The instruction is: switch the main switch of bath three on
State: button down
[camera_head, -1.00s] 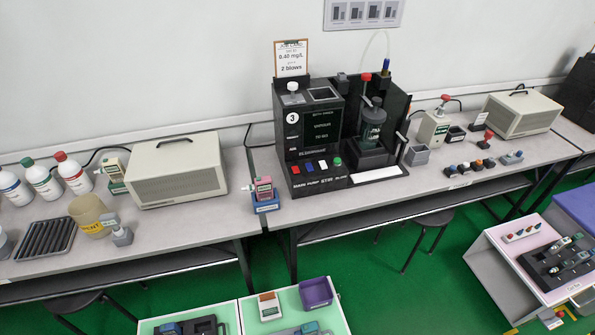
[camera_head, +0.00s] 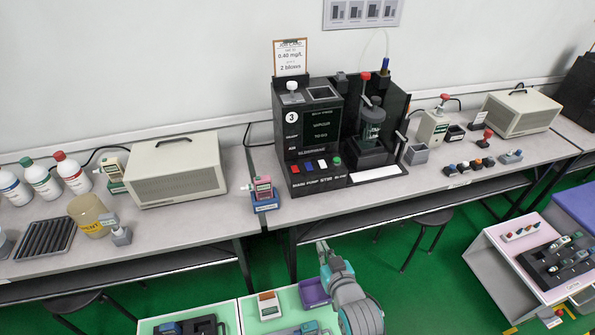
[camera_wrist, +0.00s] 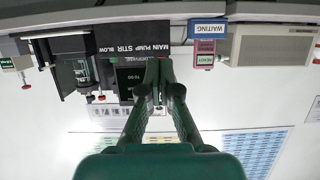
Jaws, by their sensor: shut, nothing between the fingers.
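Bath three is the black unit (camera_head: 312,112) with a round "3" label, standing on the bench in the head view. Its front ledge carries a row of coloured switches above printed labels. The red switch (camera_head: 295,168) is at the left end, above the word MAIN; its on or off position is too small to tell. In the wrist view the scene is upside down and the bath's label strip (camera_wrist: 120,45) shows at the top. My gripper (camera_wrist: 161,66) is shut and empty, in front of the bath near the MAIN end. Its fingers hide the switches there.
A pink handheld tester (camera_head: 264,188) stands in a blue holder just left of the bath. A beige box (camera_head: 178,172) is further left. My arm rises in front of the bench. Green trays and a purple bin (camera_head: 314,292) lie low in front.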

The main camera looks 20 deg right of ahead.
jog(key=w+r, duration=1.2)
jog(key=w, duration=0.5)
jog(key=shift+w+r, duration=0.25)
jog(key=shift+r, duration=0.05)
send_over(297, 177)
jog(key=f, duration=0.3)
jog(key=shift+w+f, duration=0.35)
jog(key=shift+s+f, duration=0.15)
jog(key=shift+f, duration=0.5)
jog(key=shift+s+f, duration=0.15)
jog(key=shift+f, duration=0.45)
jog(key=shift+s+f, duration=0.1)
jog(key=shift+f, duration=0.65)
